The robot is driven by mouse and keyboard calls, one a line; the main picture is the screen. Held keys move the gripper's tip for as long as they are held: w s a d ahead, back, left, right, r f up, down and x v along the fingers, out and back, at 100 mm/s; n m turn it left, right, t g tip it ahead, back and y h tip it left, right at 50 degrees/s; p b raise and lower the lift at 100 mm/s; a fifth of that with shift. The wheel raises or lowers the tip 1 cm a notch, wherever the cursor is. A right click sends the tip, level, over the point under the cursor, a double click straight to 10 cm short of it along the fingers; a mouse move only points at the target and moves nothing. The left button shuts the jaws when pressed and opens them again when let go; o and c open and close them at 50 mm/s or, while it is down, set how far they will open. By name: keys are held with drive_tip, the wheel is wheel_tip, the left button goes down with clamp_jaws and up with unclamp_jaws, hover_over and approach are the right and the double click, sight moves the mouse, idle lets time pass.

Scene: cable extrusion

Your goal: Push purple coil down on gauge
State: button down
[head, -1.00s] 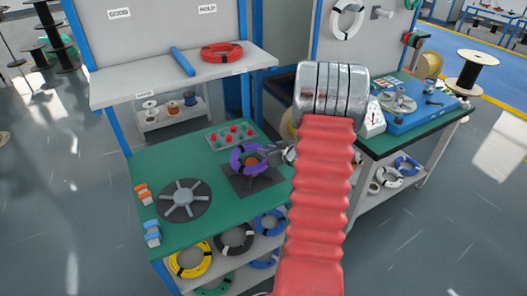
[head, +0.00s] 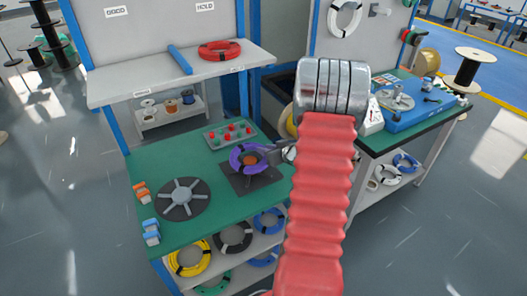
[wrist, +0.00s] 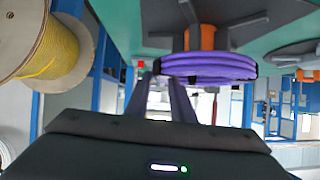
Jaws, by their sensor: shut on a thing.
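The purple coil (head: 237,158) is around the orange post (head: 250,159) of the gauge, above its dark square base (head: 234,181) on the green table. In the wrist view, which is upside down, the purple coil (wrist: 212,70) encircles the orange post (wrist: 199,38). A length of post shows between coil and base, so the coil is held off the base. My gripper (wrist: 168,90) is shut on the near edge of the coil. In the head view my gripper (head: 271,155) is at the coil's right side, partly hidden by my arm.
A grey spoked disc (head: 182,199) lies left of the gauge. A tray with red pieces (head: 230,134) stands behind it. A shelf (head: 180,75) with a red coil (head: 220,51) overhangs the back. A yellow spool (wrist: 45,55) shows in the wrist view.

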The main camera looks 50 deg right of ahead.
drive_tip(key=shift+f, duration=0.95)
drive_tip(key=shift+f, duration=0.2)
drive_tip(key=shift+a+f, duration=0.1)
drive_tip(key=shift+f, duration=0.1)
idle(0.8)
